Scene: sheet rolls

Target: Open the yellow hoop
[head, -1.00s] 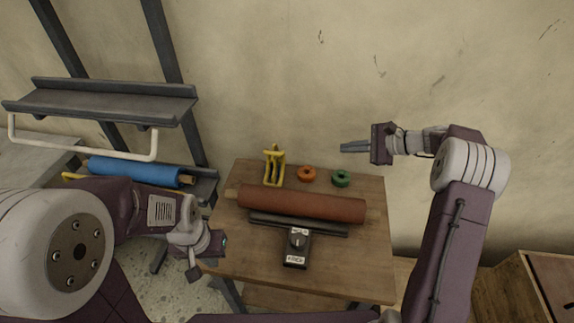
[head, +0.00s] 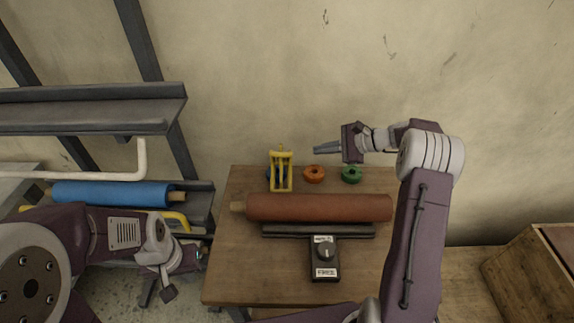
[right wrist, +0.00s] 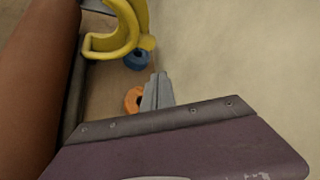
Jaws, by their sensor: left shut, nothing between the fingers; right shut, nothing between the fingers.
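The yellow hoop (head: 281,171) stands upright at the back of the table, behind the brown roll (head: 318,207). In the right wrist view the yellow hoop (right wrist: 115,38) shows a curved, hooked end near the top left; its upper part is cut off. My right gripper (head: 318,150) is shut and empty, pointing left above the orange ring (head: 314,174), to the right of the hoop and apart from it. Its fingertips (right wrist: 157,82) also show in the wrist view. My left gripper (head: 201,253) is shut and empty, low beside the table's left edge.
A green ring (head: 351,174) and a blue ring (right wrist: 136,60) also lie at the back. A dial box (head: 324,260) stands in front of the roll. At left, a rack (head: 90,115) holds a blue roll (head: 112,194). The wall is close behind the table.

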